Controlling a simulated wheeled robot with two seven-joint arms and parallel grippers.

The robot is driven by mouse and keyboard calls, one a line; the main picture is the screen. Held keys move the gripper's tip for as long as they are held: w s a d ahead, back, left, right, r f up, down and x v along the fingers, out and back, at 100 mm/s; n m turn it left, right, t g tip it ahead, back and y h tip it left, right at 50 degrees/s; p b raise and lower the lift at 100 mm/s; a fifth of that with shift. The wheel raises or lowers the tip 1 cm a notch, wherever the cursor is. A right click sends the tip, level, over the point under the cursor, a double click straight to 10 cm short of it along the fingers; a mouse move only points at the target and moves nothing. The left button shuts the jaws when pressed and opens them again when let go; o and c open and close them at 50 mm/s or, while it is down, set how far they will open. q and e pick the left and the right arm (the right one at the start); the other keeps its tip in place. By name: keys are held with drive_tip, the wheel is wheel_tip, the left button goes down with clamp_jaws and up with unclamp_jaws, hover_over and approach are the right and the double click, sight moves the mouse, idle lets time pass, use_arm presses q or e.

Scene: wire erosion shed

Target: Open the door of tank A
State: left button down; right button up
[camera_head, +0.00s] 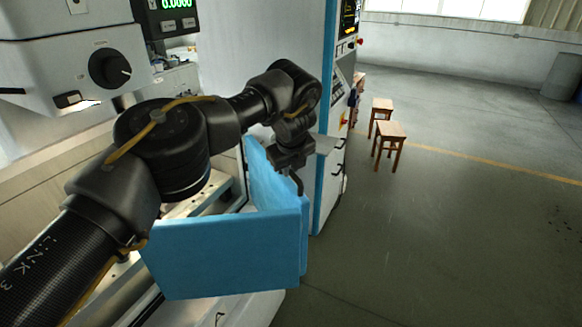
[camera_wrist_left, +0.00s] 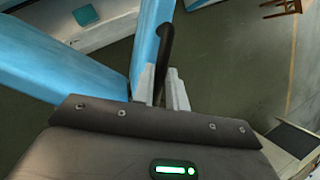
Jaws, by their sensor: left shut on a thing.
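The tank has blue panels. One broad blue panel (camera_head: 225,256) faces the front, and a second blue panel (camera_head: 268,188), taken as the door, meets it at an angle behind its right end. A dark bent handle (camera_head: 299,184) is at the door's outer side. My left gripper (camera_head: 294,172) is at the handle. In the left wrist view its two pale fingers (camera_wrist_left: 163,90) are closed around the dark handle (camera_wrist_left: 165,45), beside the narrow blue panel (camera_wrist_left: 149,40). The tank letter is not visible. My right gripper is out of view.
A tall machine cabinet (camera_head: 328,190) with a blue edge and control panel stands just right of the door. A white machine head (camera_head: 75,65) hangs at upper left. Two wooden stools (camera_head: 390,133) stand farther back. The floor (camera_head: 430,240) to the right is clear.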

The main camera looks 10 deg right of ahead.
use_arm(q)
drive_tip(key=c, duration=1.4)
unclamp_jaws()
drive_tip(key=shift+w+a, duration=0.15)
drive_tip(key=shift+w, duration=0.1)
drive_tip(key=shift+s, duration=0.1)
drive_tip(key=shift+s+r+b, duration=0.15)
drive_tip(key=shift+r+b, duration=0.15)
drive_tip(key=b+v, duration=0.2)
drive_tip(key=v, duration=0.8)
drive_tip(key=shift+b, duration=0.35)
